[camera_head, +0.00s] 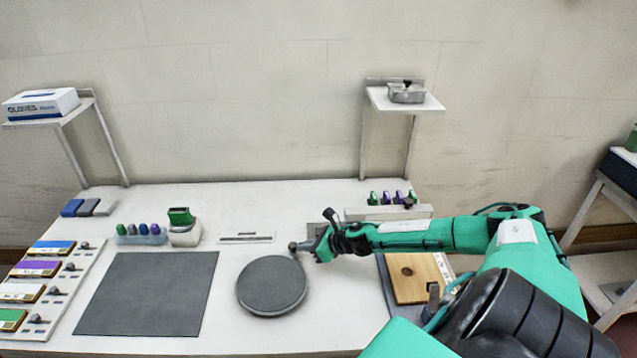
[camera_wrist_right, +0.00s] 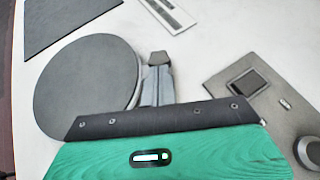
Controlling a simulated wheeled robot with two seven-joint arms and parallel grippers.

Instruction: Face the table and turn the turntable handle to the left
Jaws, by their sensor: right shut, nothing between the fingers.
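The turntable (camera_head: 271,287) is a round dark grey disc with a pale rim on the white table (camera_head: 330,335), right of the dark mat. It also shows in the right wrist view (camera_wrist_right: 85,88). My right gripper (camera_head: 297,247) reaches in from the right and is shut, its tip at the upper right edge of the disc. In the right wrist view the gripper (camera_wrist_right: 157,62) lies close beside the disc's rim; I cannot tell whether it touches. A handle on the turntable is not clearly visible and may be hidden by the gripper. My left gripper is not in view.
A dark mat (camera_head: 148,294) lies left of the turntable. A row of colored switches (camera_head: 38,292) is at far left. A wooden board (camera_head: 412,283) lies under my right arm. Small bottles (camera_head: 142,230) and a green-topped device (camera_head: 184,228) stand behind the mat. The front middle is clear.

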